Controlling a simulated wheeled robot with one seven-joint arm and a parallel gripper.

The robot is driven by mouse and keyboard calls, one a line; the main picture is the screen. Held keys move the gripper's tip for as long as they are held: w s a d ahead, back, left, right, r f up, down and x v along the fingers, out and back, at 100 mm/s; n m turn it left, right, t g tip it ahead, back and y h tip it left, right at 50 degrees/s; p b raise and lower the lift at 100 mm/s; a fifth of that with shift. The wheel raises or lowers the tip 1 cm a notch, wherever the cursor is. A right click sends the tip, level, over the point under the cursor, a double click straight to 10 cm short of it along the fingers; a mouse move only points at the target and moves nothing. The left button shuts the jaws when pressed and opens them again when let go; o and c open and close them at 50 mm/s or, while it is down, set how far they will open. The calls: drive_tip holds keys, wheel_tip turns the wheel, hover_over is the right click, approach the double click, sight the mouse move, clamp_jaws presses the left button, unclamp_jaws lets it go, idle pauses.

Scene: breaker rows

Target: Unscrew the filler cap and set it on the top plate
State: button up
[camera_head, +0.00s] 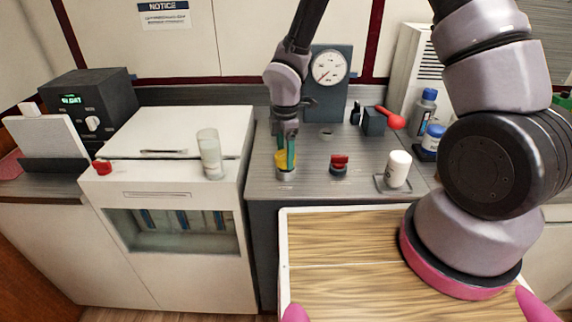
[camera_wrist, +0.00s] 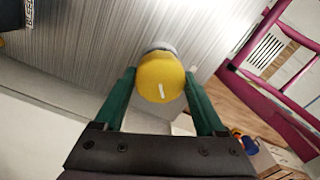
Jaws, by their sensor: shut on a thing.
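The yellow filler cap (camera_head: 285,160) sits at the top of a short metal neck (camera_head: 286,175) near the front left of the grey ribbed top plate (camera_head: 310,185). In the wrist view the round yellow cap (camera_wrist: 160,75) has a white mark on its face, and part of the grey neck shows behind it. My gripper (camera_head: 286,150) points down from above, with a green finger on each side of the cap, and is shut on it. Whether the cap's thread is loose cannot be told.
A red knob (camera_head: 339,161) and a white bottle (camera_head: 399,168) stand to the right on the plate. A gauge (camera_head: 328,67) and a red-handled lever (camera_head: 388,118) are behind. A glass (camera_head: 209,154) stands on the white cabinet at left. Bare plate lies between neck and red knob.

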sight(285, 154)
drive_tip(key=shift+r, duration=1.7)
